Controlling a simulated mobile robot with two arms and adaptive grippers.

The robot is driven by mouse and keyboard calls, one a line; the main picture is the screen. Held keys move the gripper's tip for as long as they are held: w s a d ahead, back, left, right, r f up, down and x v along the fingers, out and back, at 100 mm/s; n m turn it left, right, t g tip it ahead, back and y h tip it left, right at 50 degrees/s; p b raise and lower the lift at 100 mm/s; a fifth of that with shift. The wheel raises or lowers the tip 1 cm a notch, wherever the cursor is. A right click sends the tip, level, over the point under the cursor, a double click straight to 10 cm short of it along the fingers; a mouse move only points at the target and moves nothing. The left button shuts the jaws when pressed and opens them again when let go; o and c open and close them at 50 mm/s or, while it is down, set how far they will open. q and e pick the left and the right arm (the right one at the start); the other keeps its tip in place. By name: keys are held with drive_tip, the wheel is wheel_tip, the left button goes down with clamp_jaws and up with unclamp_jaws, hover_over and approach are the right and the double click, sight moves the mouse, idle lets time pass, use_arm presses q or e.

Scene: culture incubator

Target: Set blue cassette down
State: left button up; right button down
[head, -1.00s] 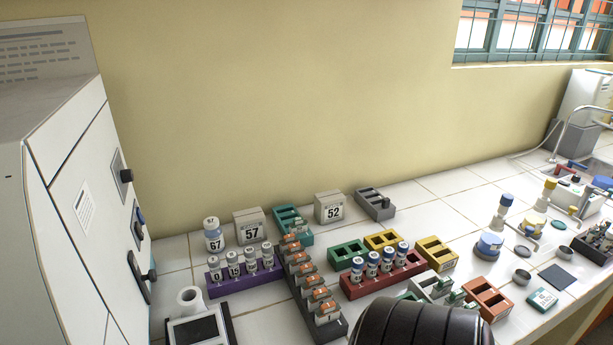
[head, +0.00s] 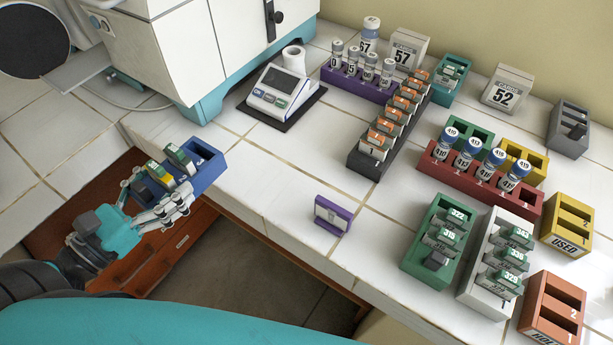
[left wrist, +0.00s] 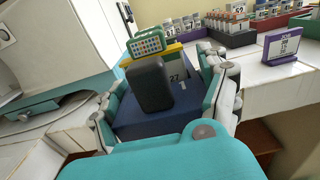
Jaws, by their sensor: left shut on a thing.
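The blue cassette (head: 208,171) is at the left of the head view, with several small green-topped and grey pieces in its slots, one with yellow on it. My left gripper (head: 160,204) is shut on its near part and holds it beyond the bench's front edge, above the reddish-brown drawers. In the left wrist view the cassette (left wrist: 136,122) lies between the fingers, with a dark grey block and a yellow and green piece standing up from it. My right gripper is in neither view now.
Free white tile lies right of the cassette, before the scale (head: 283,92). A small purple-framed sign (head: 332,215) stands near the front edge. The dark rack (head: 365,168), green cassette (head: 412,258), white cassette (head: 476,283) and red vial rack (head: 437,178) stand farther right. The white incubator (head: 200,50) is behind.

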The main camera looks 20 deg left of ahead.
sight(195, 169)
use_arm(q)
drive_tip(key=w+d+p, duration=0.1)
drive_tip(key=w, duration=0.1)
drive_tip(key=w+d+p, duration=0.3)
drive_tip(key=w, duration=0.1)
drive_tip(key=shift+w+d, duration=0.25)
drive_tip(key=shift+d, duration=0.1)
drive_tip(key=w+d+p, duration=0.2)
drive_tip(key=w+d+f+p, duration=0.1)
drive_tip(key=w+d, duration=0.1)
drive_tip(key=w, duration=0.1)
drive_tip(key=shift+w+d+f+p, duration=0.1)
drive_tip(key=shift+d+p, duration=0.05)
drive_tip(key=shift+p, duration=0.2)
drive_tip(key=shift+w+d+f, duration=0.1)
drive_tip(key=shift+w+d, duration=0.2)
wheel_tip(195, 169, down, 4)
drive_tip(key=shift+w+d+r+b, duration=0.15)
drive_tip(key=shift+r+b, duration=0.05)
drive_tip(key=shift+b, duration=0.75)
drive_tip(key=shift+f, duration=0.1)
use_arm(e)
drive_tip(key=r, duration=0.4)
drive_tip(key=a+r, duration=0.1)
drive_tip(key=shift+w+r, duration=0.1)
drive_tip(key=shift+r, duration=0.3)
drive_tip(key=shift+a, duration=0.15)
